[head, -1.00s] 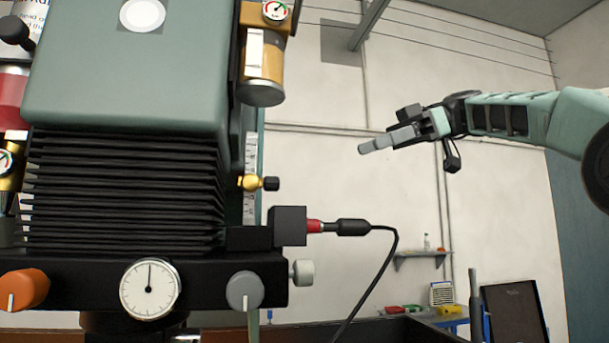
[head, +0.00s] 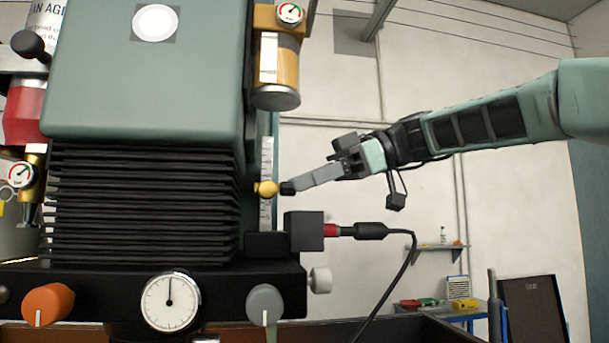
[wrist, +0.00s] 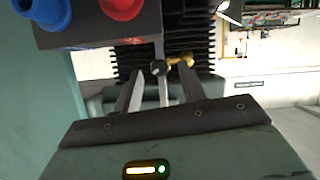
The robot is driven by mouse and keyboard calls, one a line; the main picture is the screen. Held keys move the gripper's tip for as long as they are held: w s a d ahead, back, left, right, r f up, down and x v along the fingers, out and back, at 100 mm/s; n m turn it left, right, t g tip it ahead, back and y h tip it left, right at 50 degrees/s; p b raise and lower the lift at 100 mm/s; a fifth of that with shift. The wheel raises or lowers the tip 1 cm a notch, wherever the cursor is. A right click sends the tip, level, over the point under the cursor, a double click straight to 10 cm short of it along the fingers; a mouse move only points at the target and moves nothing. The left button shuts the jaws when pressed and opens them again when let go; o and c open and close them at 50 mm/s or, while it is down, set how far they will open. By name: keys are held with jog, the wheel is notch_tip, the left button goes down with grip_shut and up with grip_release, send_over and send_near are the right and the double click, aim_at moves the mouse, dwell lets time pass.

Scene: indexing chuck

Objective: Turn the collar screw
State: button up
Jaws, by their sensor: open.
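The collar screw is a dark knob (head: 287,187) on a brass collar (head: 266,188) that sits on the vertical scale (head: 266,215) at the machine's right side. In the wrist view the dark knob (wrist: 157,68) shows end-on, with the brass collar (wrist: 181,61) beyond it and to its right. My gripper (head: 296,185) reaches in from the right, with its fingertips at the knob. In the wrist view my gripper (wrist: 160,85) is open, and the knob lies in line with the gap between the fingers. Whether the fingers touch it I cannot tell.
Below the collar, a black block (head: 304,231) carries a red-collared plug and black cable (head: 370,231). A brass-coloured canister with a gauge (head: 277,70) hangs above. Black bellows (head: 140,205) lie to the left. In the wrist view, blue and red fittings (wrist: 122,6) are close at upper left.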

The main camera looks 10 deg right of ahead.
jog(key=shift+a+f, duration=0.2)
jog(key=shift+a, duration=0.15)
grip_shut()
jog(key=shift+w+m+g, duration=0.25)
jog(key=shift+m+g, duration=0.55)
jog(key=shift+m, duration=0.4)
jog(key=m+g+p, duration=0.1)
jog(key=m, duration=0.1)
jog(key=shift+w+m+g, duration=0.15)
jog(key=shift+m+g, duration=0.15)
jog(key=shift+g, duration=0.1)
jog(key=m, duration=0.1)
jog(key=m+g+y, duration=0.1)
jog(key=m, duration=0.1)
jog(key=m+g, duration=0.1)
jog(key=m, duration=0.1)
jog(key=shift+w+f+y+p, duration=0.2)
jog(key=shift+f+y+p, duration=0.1)
jog(key=shift+y+p, duration=0.1)
jog(key=shift+g, duration=0.3)
